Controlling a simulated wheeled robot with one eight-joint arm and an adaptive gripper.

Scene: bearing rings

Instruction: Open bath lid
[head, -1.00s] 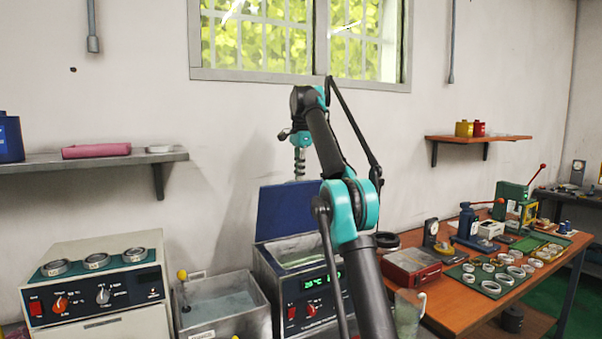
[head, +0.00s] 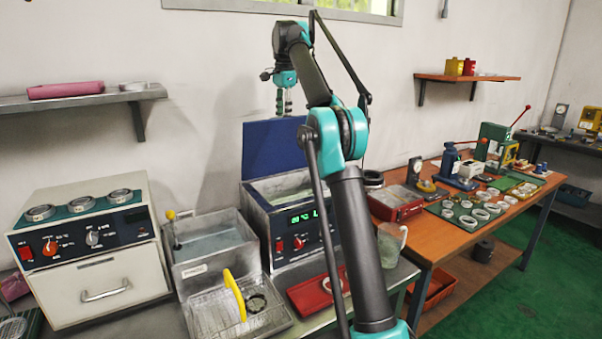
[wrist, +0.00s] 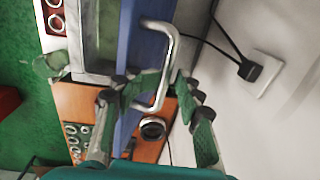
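The bath (head: 262,215) is a metal box with a green display, standing on the bench in the head view. Its blue lid (head: 272,150) stands raised at the back edge, and the bath's top is uncovered. In the wrist view the lid (wrist: 135,45) shows nearly edge-on, with a pale bar handle (wrist: 171,50) on its wall side. My gripper (head: 285,110) is above the lid's upper edge, pointing down. In the wrist view my gripper (wrist: 163,85) has its fingers apart on either side of the handle's end. I cannot tell whether they touch it.
A wall is close behind the lid, with a socket (wrist: 264,72) and plug. A second tank (head: 210,240) and an oven-like unit (head: 88,245) stand left of the bath. A glass jug (head: 391,245) stands right. A yellow-handled item (head: 234,292) and red tray (head: 315,292) are in front.

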